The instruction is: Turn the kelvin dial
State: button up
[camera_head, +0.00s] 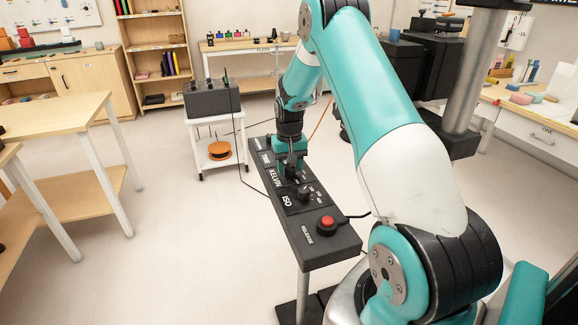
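A dark control panel (328,251) on a stand runs away from me down the middle of the view. It carries labelled sections, among them KELVIN (275,178) and ISO, and a red RELEASE button (327,222) at the near end. A black ISO dial (303,193) shows clear of my arm. My gripper (291,170) points down over the KELVIN section, at or just above the kelvin dial. The dial is mostly hidden under it. The fingers are dark and too small to tell whether they are open, shut or touching the dial.
A white cart (205,150) with a black box (212,98) on top and an orange reel (220,150) below stands behind the panel. Wooden tables (60,112) stand at left, a bookshelf (158,45) at the back. A white bench (535,130) stands at right. Open floor lies left of the panel.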

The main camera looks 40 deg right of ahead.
aim_at(290, 167)
jog(key=shift+o, duration=0.6)
notch_tip(290, 167, up, 17)
jog(key=b, duration=0.1)
jog(key=shift+r, duration=0.2)
